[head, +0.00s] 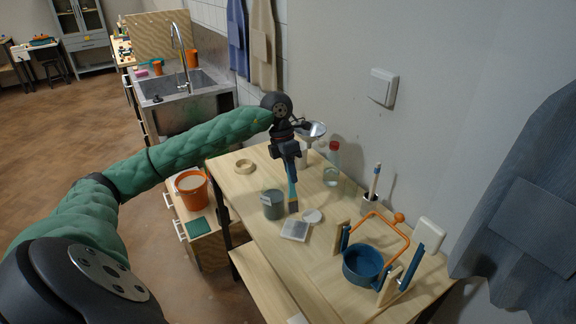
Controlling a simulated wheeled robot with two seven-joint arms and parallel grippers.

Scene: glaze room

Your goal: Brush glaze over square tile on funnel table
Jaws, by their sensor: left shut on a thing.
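My left gripper (289,154) is shut on a brush (291,186) with a blue-green handle, held bristles down over the wooden funnel table (258,178). A small pale round piece (312,215) lies right of the tile. The metal funnel (314,130) is at the table's back, partly behind my gripper. My right gripper is out of view.
A tape ring (244,166) lies at the far left. A clear red-capped bottle (332,164) and a holder with a brush (370,198) stand along the wall. A blue pot (363,264) in an orange-handled frame is at right. An orange bucket (192,189) and green square (195,227) sit lower left.

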